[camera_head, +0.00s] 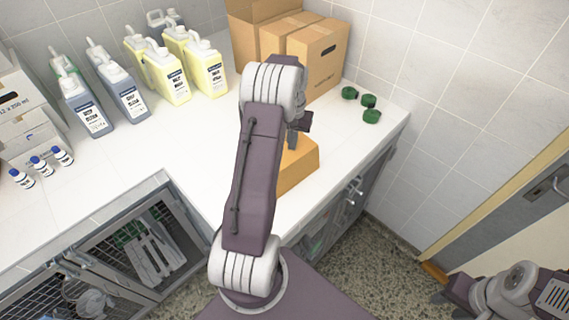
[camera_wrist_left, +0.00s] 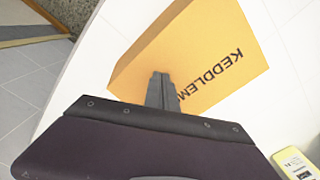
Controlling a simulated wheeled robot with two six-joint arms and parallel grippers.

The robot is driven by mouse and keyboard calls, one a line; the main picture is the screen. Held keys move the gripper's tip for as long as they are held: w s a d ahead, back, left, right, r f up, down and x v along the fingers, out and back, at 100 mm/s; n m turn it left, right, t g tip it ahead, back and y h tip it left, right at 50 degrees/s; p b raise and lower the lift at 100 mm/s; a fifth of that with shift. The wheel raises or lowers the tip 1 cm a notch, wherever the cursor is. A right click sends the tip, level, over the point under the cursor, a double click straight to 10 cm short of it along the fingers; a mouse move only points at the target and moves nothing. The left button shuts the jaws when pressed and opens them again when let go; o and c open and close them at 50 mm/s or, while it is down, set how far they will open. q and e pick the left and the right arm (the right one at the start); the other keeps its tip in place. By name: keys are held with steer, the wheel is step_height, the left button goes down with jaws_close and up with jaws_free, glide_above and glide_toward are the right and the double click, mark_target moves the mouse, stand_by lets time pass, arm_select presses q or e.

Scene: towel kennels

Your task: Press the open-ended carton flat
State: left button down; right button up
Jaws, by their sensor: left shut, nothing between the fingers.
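The orange carton (camera_head: 302,160) lies on the white counter near its front edge, partly hidden behind my left arm in the head view. In the left wrist view the carton (camera_wrist_left: 205,55) shows a broad face with dark lettering; its open ends cannot be made out. It still has some height. My left gripper (camera_head: 294,142) is over the carton. Its fingers (camera_wrist_left: 162,88) are together and empty, in front of the lettered face; whether they touch it I cannot tell. My right gripper (camera_head: 450,302) is low at the right, away from the counter; its jaws are unclear.
Brown boxes (camera_head: 317,60) stand at the back, with green rolls (camera_head: 368,101) to their right. Yellow jugs (camera_head: 205,70) and grey-blue jugs (camera_head: 85,108) line the wall. Wire-door kennels (camera_head: 150,245) are below. The counter right of the carton is clear.

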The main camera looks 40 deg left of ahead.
arm_select(q)
steer(key=shift+a+f, duration=0.1)
steer(key=shift+f, duration=0.05)
steer(key=shift+a+f+p, duration=0.3)
steer(key=shift+a+p, duration=0.05)
steer(key=shift+a, duration=0.3)
steer(key=shift+a+f, duration=0.25)
